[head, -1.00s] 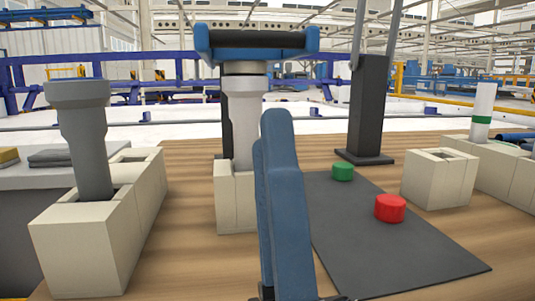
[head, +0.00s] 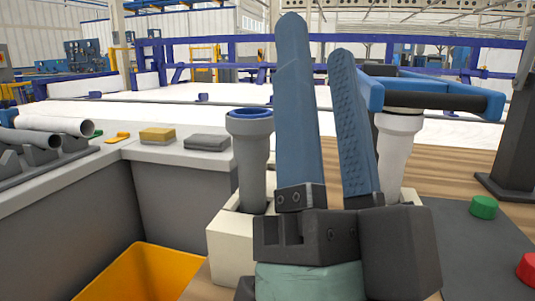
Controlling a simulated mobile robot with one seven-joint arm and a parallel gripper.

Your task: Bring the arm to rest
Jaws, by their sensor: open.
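My gripper (head: 316,45) stands upright in the middle of the head view, with its two blue fingers apart and nothing between them. A grey pipe (head: 250,170) with a blue-rimmed open top stands upright in a beige block (head: 230,245), left of the fingers. A white pipe (head: 396,150) stands right of the fingers, partly hidden by them. A blue frame with a black bar (head: 440,97) sits at the white pipe's top; its left end is close to my right finger, and I cannot tell whether they touch.
A grey counter (head: 60,195) at left carries pipes on a rack (head: 50,125), a yellow pad (head: 157,135) and a grey pad (head: 207,141). A yellow bin (head: 140,275) is below. At right are a dark mat (head: 460,240), green button (head: 483,207), red button (head: 527,268) and dark post (head: 515,130).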

